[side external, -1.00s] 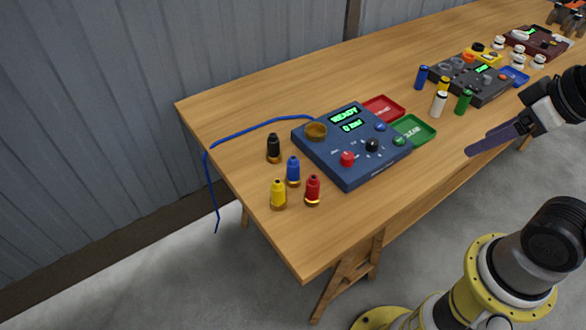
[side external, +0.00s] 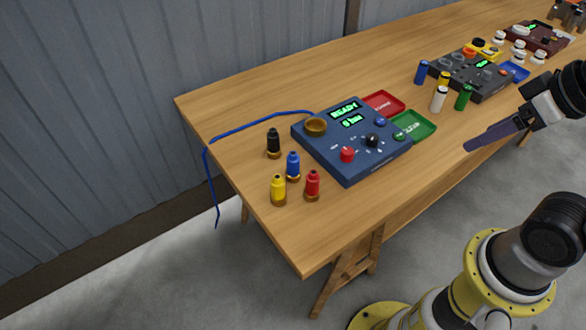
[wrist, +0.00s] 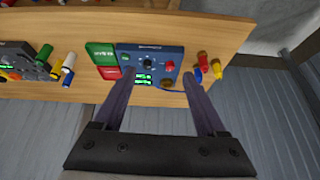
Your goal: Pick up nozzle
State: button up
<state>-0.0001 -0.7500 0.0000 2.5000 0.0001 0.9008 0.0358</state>
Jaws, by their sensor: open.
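Several small nozzles with brass bases stand upright on the wooden table beside a blue control panel: a black nozzle (side external: 273,142), a blue nozzle (side external: 293,166), a yellow nozzle (side external: 278,189) and a red nozzle (side external: 312,184). In the wrist view the red nozzle (wrist: 203,60), yellow nozzle (wrist: 217,68) and blue nozzle (wrist: 198,75) show just right of the right finger; the black one is hard to make out there. My gripper (wrist: 158,76) is open and empty. In the side view my gripper (side external: 467,146) hangs above the table's right front edge, well away from the nozzles.
The blue panel (side external: 345,171) has a brass ring (side external: 316,126), knobs and lit displays. A red tray (side external: 382,98) and a green tray (side external: 425,127) adjoin it. A blue hose (side external: 250,126) runs off the table's left edge. A dark panel (side external: 475,88) with bottles stands farther back.

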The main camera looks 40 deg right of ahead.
jog(key=w+r+m, duration=0.4)
jog(key=r+m, duration=0.1)
jog(key=m, duration=0.1)
jog(key=w+a+r+m+g, duration=0.1)
jog(key=w+a+r+m, duration=0.15)
jog(key=w, duration=0.35)
jog(key=w+a+r+m, duration=0.1)
jog(key=w+m, duration=0.3)
jog(key=w, duration=0.2)
jog(key=m+g, duration=0.3)
jog(key=g, duration=0.2)
send_over(294, 153)
jog(key=shift+n, duration=0.25)
jog(key=f, duration=1.9)
jog(key=shift+w+a, duration=0.1)
jog(key=shift+a, duration=0.15)
notch_tip(294, 153, down, 7)
jog(key=shift+d+r, duration=0.1)
jog(key=shift+r, duration=0.1)
jog(key=shift+d+f, duration=0.1)
jog(key=shift+f, duration=2.9)
